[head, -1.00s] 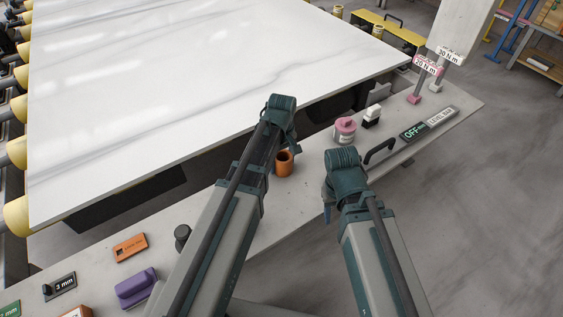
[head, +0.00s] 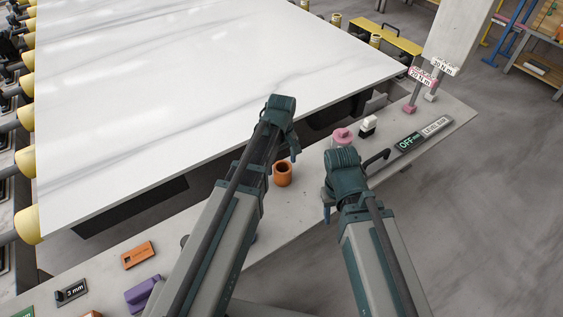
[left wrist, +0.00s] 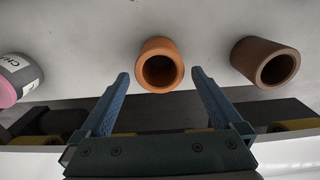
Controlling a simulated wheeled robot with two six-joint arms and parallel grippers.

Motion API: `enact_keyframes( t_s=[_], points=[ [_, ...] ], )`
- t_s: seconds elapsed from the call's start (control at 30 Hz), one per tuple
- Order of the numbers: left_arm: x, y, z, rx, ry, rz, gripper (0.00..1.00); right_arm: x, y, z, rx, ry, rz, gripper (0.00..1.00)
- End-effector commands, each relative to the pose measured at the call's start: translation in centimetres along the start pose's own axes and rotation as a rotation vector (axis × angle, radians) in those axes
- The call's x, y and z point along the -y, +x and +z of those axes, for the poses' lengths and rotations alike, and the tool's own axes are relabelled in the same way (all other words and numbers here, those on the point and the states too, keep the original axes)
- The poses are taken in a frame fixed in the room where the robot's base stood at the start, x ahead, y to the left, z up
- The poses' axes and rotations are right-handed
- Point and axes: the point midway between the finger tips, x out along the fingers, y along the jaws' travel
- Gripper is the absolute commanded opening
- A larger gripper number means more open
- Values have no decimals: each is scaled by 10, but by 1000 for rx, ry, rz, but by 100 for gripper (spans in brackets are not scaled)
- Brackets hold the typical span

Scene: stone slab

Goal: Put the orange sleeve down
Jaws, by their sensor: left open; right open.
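The orange sleeve (head: 283,174) stands upright on the grey bench, its open end up, just in front of my left gripper. In the left wrist view the orange sleeve (left wrist: 160,68) sits centred at the fingertips, with a gap to each finger. My left gripper (left wrist: 160,78) is open and empty; in the head view it (head: 291,150) is partly hidden by its own wrist. My right gripper (head: 328,208) is open and empty over the bench edge, right of the sleeve. A browner sleeve (left wrist: 266,62) stands to the right in the left wrist view; in the head view it is hidden.
The bench (head: 215,258) also carries a pink-topped pot (head: 341,137), a white-and-black item (head: 368,125), an OFF display (head: 410,142), an orange block (head: 137,255) and a purple block (head: 142,294). A large white slab (head: 190,90) lies behind. Open floor is at right.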

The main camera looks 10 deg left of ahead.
Motion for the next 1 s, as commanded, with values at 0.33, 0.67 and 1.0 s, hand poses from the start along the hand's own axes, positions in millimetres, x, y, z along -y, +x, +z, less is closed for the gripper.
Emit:
enact_keyframes(
  t_s=[0.33, 0.67, 1.0],
  points=[
    [0, -61, 0, 0, 0, 0, 100, -6, -60, 4, 0, 0, 0, 50],
    [0, -72, 1, 0, 5, 0, 100, -7, -72, 4, 0, 0, 0, 50],
    [43, -72, 114, -9, 704, -72, 100, -7, -71, 4, 0, 0, 0, 50]
  ],
)
